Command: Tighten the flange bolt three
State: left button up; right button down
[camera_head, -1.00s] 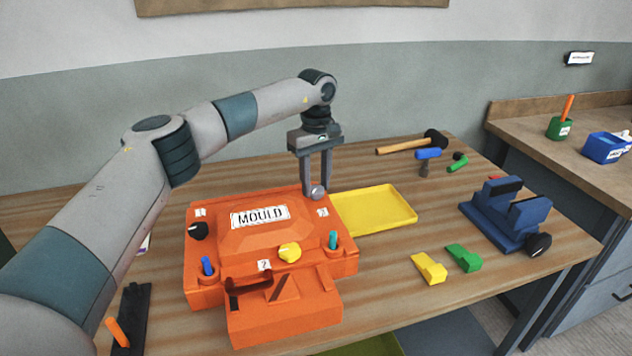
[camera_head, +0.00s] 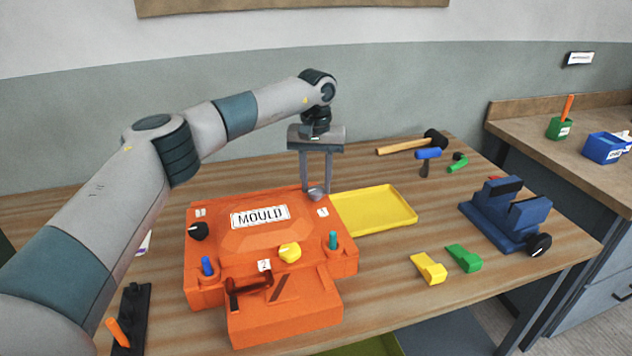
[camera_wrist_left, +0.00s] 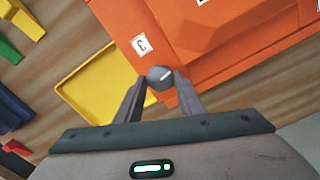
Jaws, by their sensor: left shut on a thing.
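The orange mould (camera_head: 262,240) lies on the wooden table. The fingers partly hide the bolt in the head view. A black knob (camera_head: 199,231) is at the mould's left and a yellow knob (camera_head: 290,252) at its front. My right gripper is out of view.
A yellow tray (camera_head: 398,206) lies right of the mould. Blue (camera_head: 207,265) and teal (camera_head: 333,239) pegs stand at its front corners. A blue vise (camera_head: 500,215), yellow and green blocks (camera_head: 428,268), and a hammer (camera_head: 404,146) are further right.

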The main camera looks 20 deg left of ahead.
aim_at(316, 187)
pick_arm(q)
jog(key=shift+w+r, duration=0.1)
jog(key=shift+r, duration=0.1)
jog(key=o, duration=1)
jog(key=shift+f, duration=0.1)
jog(key=shift+o, duration=0.2)
jog(key=shift+r, duration=0.7)
notch_tip(316, 187, up, 16)
jog(key=b, duration=0.1)
jog(key=shift+b, duration=0.35)
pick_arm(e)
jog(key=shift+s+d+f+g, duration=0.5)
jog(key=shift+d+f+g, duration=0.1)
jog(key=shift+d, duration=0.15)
pick_arm(q)
jog(key=shift+f, duration=0.1)
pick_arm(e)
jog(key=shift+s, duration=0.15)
